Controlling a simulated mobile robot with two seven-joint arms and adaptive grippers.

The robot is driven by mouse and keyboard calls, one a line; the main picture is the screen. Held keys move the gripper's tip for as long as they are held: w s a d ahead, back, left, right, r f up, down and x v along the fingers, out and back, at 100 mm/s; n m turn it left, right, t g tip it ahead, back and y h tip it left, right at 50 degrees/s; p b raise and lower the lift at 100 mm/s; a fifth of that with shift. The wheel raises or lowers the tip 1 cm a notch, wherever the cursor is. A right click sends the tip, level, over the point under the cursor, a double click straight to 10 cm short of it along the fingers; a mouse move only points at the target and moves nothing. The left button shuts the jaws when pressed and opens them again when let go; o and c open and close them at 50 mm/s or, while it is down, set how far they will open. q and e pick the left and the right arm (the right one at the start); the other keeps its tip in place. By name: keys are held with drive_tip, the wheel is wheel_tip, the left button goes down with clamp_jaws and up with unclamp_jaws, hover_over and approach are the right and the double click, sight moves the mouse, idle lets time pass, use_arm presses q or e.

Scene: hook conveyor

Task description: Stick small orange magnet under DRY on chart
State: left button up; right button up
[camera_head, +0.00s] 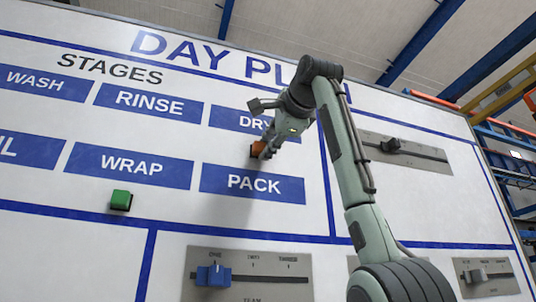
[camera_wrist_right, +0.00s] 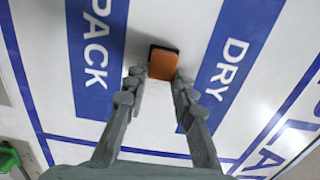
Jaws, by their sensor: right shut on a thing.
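The small orange magnet (camera_head: 257,150) is at the chart (camera_head: 185,225), in the white strip below the blue DRY label (camera_head: 226,118) and above the PACK label (camera_head: 253,184). My right gripper (camera_head: 265,146) is shut on it and partly hides it and the DRY label in the head view. In the right wrist view the orange magnet (camera_wrist_right: 163,64) sits between the fingertips (camera_wrist_right: 158,78), with DRY (camera_wrist_right: 231,62) on one side and PACK (camera_wrist_right: 97,45) on the other. Its dark back is against or very close to the board; I cannot tell which. My left gripper is not in view.
A green magnet (camera_head: 121,200) is on the chart below WRAP (camera_head: 131,165). A slider panel with a blue knob (camera_head: 213,275) is at the bottom; grey slider panels (camera_head: 430,157) are at the right. The strip below RINSE (camera_head: 148,104) is bare.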

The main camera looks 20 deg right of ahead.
drive_tip(key=shift+w, duration=0.15)
drive_tip(key=o, duration=1.1)
drive_tip(key=s, duration=1.2)
drive_tip(key=shift+d, duration=0.3)
drive_tip(key=shift+s, duration=0.1)
